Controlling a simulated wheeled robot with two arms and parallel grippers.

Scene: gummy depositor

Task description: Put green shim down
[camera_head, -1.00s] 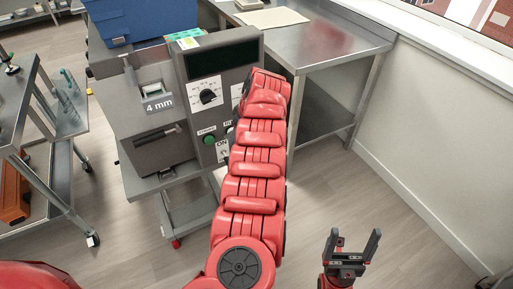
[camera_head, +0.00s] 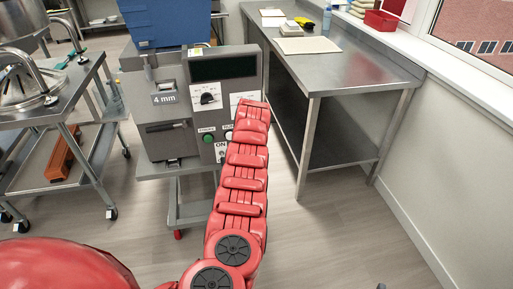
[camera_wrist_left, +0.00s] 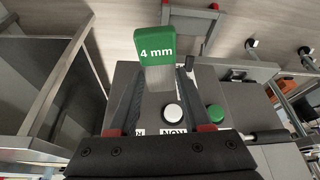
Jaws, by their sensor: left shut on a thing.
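The green shim (camera_wrist_left: 155,45) is a green block marked "4 mm" with a pale metal body below it. My left gripper (camera_wrist_left: 158,78) is shut on that metal body in the left wrist view, with the green end standing out beyond the fingers. Behind it is the front panel of the grey machine (camera_head: 225,68), with a white button and a green button. In the head view my left arm reaches up in front of the machine's right edge, and its gripper and the shim are hidden. My right gripper is not clearly in view.
A steel table (camera_head: 350,72) stands at the right, with a pale sheet (camera_head: 308,45), a yellow item (camera_head: 304,21) and a bottle on it. A red bin (camera_head: 381,20) is on the sill. A steel cart (camera_head: 85,100) stands at the left. A blue container (camera_head: 165,25) sits atop the machine.

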